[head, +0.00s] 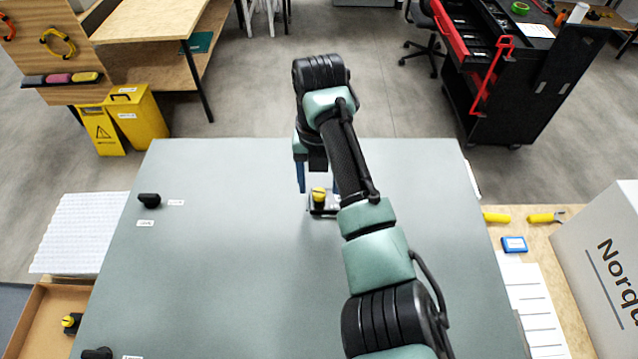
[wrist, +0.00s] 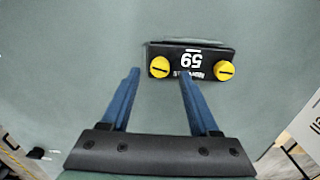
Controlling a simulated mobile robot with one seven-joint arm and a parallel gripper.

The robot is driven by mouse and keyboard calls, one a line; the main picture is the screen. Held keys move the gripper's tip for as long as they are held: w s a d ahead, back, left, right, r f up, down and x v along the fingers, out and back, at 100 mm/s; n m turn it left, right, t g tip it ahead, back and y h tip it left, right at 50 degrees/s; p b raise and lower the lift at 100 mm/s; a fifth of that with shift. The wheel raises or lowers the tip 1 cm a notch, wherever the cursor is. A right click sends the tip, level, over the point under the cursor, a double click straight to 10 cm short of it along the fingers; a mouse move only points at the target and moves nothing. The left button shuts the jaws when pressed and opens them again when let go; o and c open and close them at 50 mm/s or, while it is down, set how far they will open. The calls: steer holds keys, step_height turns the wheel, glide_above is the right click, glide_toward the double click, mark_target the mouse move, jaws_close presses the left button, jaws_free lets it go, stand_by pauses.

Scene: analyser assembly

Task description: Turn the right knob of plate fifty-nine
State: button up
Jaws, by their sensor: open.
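Plate fifty-nine (wrist: 203,52) is a small black plate on the grey-green table, its number upside down in the wrist view. It carries two yellow knobs with dark slots: one at picture left (wrist: 159,67), which is the right one by the lettering, and one at picture right (wrist: 224,70). My gripper (wrist: 159,72) is open, its blue fingers on either side of the picture-left knob. How far above it the tips are, I cannot tell. In the head view my gripper (head: 318,187) is over the plate, with one yellow knob (head: 318,194) showing; my arm hides part of the plate.
A small black part (head: 149,200) lies on the table's left with white labels nearby; another (head: 97,353) is at the near left edge. A wooden tray (head: 40,312) at left holds a yellow-topped part. A white box (head: 605,270) stands at right. The table's middle is clear.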

mark_target(319, 195)
steer(key=shift+f, duration=1.1)
jaws_close()
